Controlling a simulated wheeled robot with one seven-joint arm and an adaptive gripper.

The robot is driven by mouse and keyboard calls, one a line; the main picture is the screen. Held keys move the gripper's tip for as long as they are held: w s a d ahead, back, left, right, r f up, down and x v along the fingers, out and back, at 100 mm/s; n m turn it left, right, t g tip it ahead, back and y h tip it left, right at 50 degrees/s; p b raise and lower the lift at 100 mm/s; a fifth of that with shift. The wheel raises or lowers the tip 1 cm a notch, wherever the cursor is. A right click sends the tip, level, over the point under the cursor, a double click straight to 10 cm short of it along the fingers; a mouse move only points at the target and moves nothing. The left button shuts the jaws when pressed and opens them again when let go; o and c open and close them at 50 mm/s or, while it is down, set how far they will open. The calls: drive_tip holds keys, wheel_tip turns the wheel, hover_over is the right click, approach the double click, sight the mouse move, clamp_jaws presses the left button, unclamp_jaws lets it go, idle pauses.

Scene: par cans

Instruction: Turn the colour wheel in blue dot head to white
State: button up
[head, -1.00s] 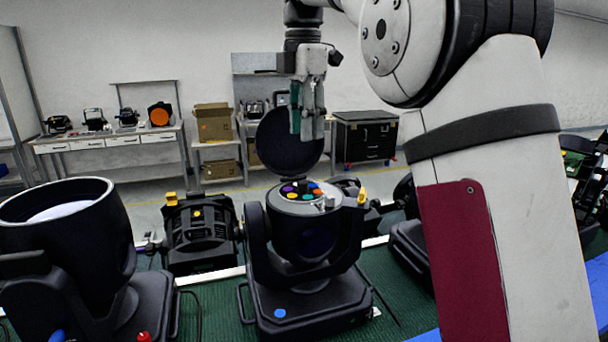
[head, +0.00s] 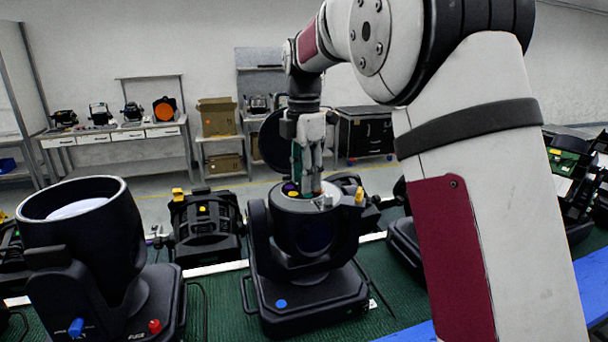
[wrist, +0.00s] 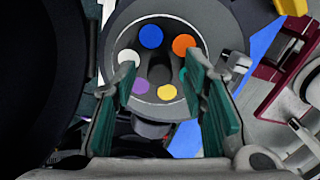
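The blue dot head (head: 308,255) is the black moving head at mid-picture, with a blue dot (head: 281,303) on its base. Its lid stands open behind the top. The colour wheel (wrist: 156,22) shows in the wrist view with blue, orange, white (wrist: 128,57), purple and yellow discs; a green one is partly hidden by the right finger. The white disc is at the left, beside the left finger. My gripper (head: 307,190) points down, low over the wheel. In the wrist view my gripper (wrist: 158,70) is open, its fingers on either side of the wheel's near part. Contact is unclear.
A silver block (wrist: 237,62) and yellow latch (head: 360,196) stand at the head's right rim. A large black fixture (head: 85,240) with blue and red knobs is at left. Another fixture (head: 204,225) is behind left. The green mat in front is clear.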

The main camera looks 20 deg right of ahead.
clamp_jaws()
drive_tip(key=shift+m, duration=0.3)
